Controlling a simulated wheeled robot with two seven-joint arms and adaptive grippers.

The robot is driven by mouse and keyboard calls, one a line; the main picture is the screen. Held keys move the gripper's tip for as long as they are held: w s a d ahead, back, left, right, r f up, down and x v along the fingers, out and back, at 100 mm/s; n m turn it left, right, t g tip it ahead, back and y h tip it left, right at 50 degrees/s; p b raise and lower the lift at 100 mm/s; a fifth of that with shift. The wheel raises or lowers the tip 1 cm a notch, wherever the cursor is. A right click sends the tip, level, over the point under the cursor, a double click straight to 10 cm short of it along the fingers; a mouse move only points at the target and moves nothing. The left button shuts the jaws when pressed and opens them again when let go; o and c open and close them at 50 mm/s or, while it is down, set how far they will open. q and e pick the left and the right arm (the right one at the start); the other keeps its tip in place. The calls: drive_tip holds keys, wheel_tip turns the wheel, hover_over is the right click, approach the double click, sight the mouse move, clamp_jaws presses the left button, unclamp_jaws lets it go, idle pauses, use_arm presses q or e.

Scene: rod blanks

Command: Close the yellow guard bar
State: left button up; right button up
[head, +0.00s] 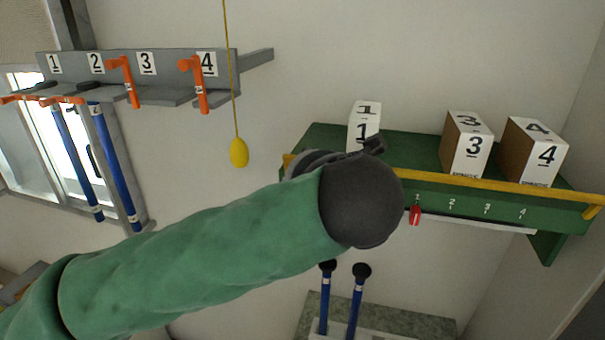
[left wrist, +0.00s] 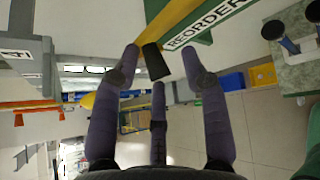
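The yellow guard bar (head: 500,184) runs along the front of the green shelf (head: 400,143) in the head view, below the numbered boxes. In the left wrist view a yellow bar (left wrist: 173,20) runs up from between my fingers, with a black grip-like piece (left wrist: 155,62) beside it. My left gripper (left wrist: 161,50) has its fingers spread, with the black piece between the tips; contact cannot be told. In the head view my dark wrist hides most of the hand and the bar's left middle part. My right gripper is not in view.
Boxes 1 (head: 363,128), 3 (head: 468,145) and 4 (head: 535,152) stand on the shelf. A red marker (head: 415,215) is on its front. A yellow pull (head: 239,152) hangs on a cord. A grey rack (head: 150,92) with orange hooks and blue rods is at left.

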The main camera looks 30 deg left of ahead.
use_arm(q)
drive_tip(key=p+v, duration=0.3)
drive_tip(key=v, duration=0.9)
drive_tip(key=shift+s+d, duration=0.15)
drive_tip(key=shift+s, duration=0.05)
idle(1.0)
idle(0.5)
